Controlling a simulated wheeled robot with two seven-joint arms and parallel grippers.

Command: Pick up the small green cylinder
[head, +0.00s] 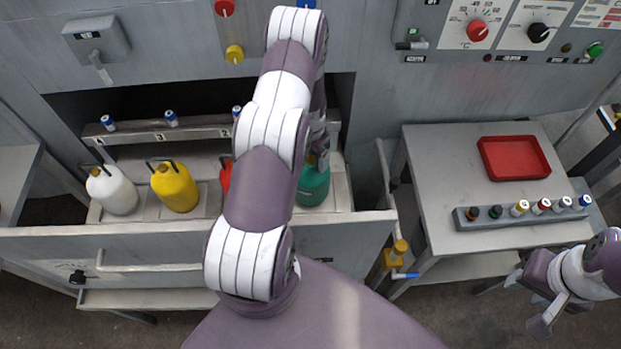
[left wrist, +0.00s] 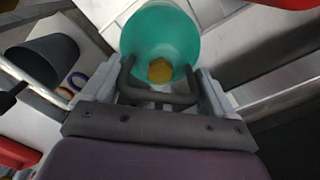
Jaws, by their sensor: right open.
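A green canister (head: 313,186) with a dark handle stands in the open drawer, partly hidden by my left arm. In the left wrist view the green canister (left wrist: 183,28) shows its yellow cap. Its dark handle (left wrist: 158,98) lies between the fingers of my left gripper (left wrist: 160,92). The fingers are at both ends of the handle; I cannot tell whether they press on it. In the head view my left gripper (head: 318,150) is just above the canister. A much smaller, dark green-topped cylinder (head: 495,212) sits in the right table's rack. My right gripper (head: 528,302) is open and empty.
White (head: 112,190), yellow (head: 177,187) and partly hidden red (head: 225,176) canisters share the drawer (head: 130,236). A shelf (head: 150,136) with small blue-topped cylinders is behind. A rack (head: 470,222) and red tray (head: 513,158) are on the right table (head: 440,160).

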